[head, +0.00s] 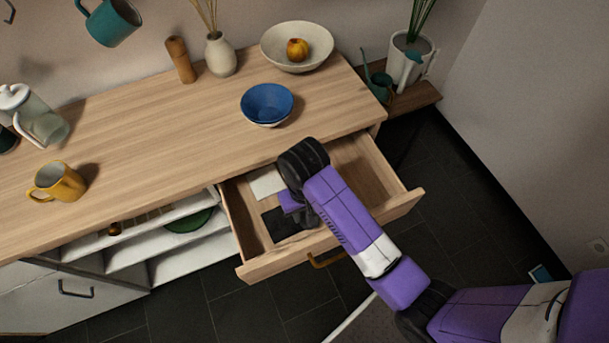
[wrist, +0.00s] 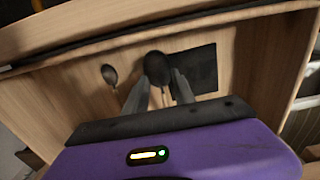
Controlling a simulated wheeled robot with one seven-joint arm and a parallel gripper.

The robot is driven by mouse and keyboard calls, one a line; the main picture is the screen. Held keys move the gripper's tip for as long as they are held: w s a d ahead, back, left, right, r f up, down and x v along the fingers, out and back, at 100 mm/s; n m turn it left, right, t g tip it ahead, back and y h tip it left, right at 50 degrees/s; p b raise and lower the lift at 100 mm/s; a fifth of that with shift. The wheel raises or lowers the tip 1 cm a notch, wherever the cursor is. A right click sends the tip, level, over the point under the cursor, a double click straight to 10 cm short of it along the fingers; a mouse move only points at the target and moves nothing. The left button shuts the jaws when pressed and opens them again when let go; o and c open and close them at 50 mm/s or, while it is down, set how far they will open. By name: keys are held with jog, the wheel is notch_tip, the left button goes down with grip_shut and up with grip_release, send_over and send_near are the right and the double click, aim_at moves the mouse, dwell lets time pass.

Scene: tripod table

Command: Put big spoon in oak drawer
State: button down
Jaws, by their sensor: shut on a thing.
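The oak drawer (head: 262,265) is pulled open under the wooden counter, and its inside shows in the wrist view (wrist: 255,50). My gripper (wrist: 162,77) reaches down into or just over the open drawer. It is shut on the big spoon (wrist: 157,65), whose dark round bowl shows between and beyond the fingertips. The spoon's handle is hidden by my fingers, and I cannot tell if the spoon touches the drawer bottom. In the head view my arm hides the spoon.
A smaller dark spoon (wrist: 109,75) and a black flat rectangle (wrist: 195,70) lie in the drawer. A pale flat piece (head: 268,183) lies there too. A blue bowl (head: 267,102) stands on the counter above. The drawer's right part is clear.

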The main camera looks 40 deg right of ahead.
jog(key=shift+s+d, duration=0.1)
jog(key=shift+d, duration=0.2)
jog(key=p, duration=0.3)
send_over(360, 197)
jog(key=shift+a, duration=0.3)
jog(key=shift+d+f, duration=0.2)
jog(key=shift+f, duration=0.7)
jog(key=shift+d+f, duration=0.15)
jog(key=shift+f, duration=0.75)
jog(key=shift+f, duration=0.2)
jog(key=c, duration=1)
grip_release()
jog(key=shift+c, duration=0.2)
notch_tip(360, 197, up, 12)
jog(key=shift+r, duration=0.25)
